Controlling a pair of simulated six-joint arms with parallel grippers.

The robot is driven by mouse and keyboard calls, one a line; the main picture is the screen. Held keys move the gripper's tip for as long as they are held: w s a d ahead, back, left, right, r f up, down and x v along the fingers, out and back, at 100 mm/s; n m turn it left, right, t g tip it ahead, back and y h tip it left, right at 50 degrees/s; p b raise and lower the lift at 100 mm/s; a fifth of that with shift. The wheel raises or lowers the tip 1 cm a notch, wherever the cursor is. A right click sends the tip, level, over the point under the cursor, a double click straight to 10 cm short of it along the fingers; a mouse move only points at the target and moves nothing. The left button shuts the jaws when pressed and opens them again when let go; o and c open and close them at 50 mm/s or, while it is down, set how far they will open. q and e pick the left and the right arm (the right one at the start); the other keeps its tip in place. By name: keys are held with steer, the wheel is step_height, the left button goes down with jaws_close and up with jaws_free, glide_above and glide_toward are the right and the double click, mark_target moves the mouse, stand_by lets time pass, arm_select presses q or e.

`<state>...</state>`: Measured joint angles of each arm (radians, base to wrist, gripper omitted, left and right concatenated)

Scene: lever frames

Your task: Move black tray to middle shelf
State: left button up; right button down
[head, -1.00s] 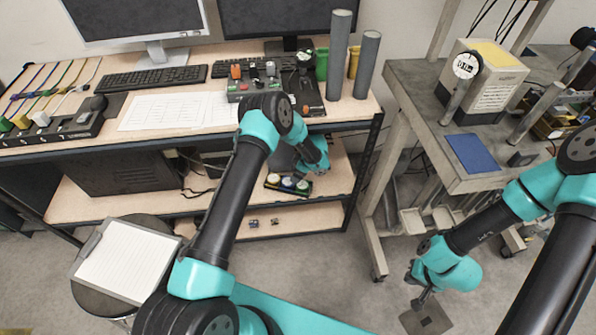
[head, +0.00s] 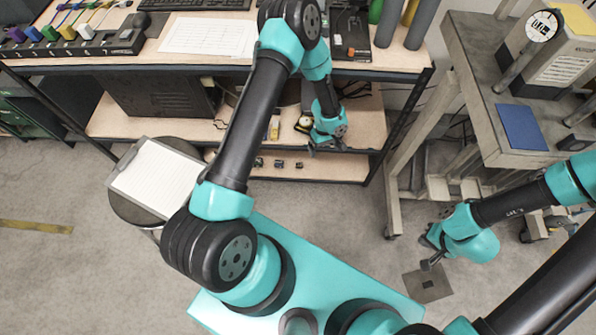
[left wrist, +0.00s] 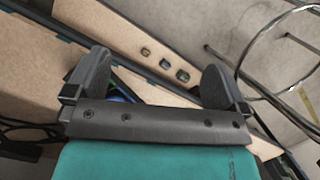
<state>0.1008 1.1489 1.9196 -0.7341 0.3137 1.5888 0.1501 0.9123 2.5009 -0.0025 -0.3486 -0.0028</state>
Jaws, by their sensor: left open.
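My left gripper (head: 325,150) is open and empty, at the shelf's front edge just right of and in front of the tray. In the left wrist view the open fingers (left wrist: 153,82) span the shelf edge, and a dark, bluish piece shows behind the gripper's palm. My right gripper (head: 430,262) is low over the floor at the right; its jaws are too small to judge.
Several small parts (head: 280,163) lie on the bottom shelf (head: 325,167). A stool (head: 140,212) with a clipboard (head: 157,178) stands at the left. A grey cart (head: 480,90) with a blue pad (head: 521,127) stands at the right. Open floor lies between.

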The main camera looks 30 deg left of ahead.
arm_select(q)
steer(key=s+r+m+t, duration=0.1)
steer(key=s+r+m, duration=0.2)
steer(key=s, duration=0.3)
steer(key=s+r+m+t+h, duration=0.1)
steer(key=s+r+m, duration=0.2)
steer(key=s, duration=0.3)
steer(key=s+a+r+m+t+h, duration=0.1)
steer(key=s+r+m, duration=0.1)
steer(key=s, duration=0.4)
steer(key=shift+s+r+m, duration=0.25)
steer(key=shift+r+m, duration=0.15)
steer(key=shift+r, duration=0.15)
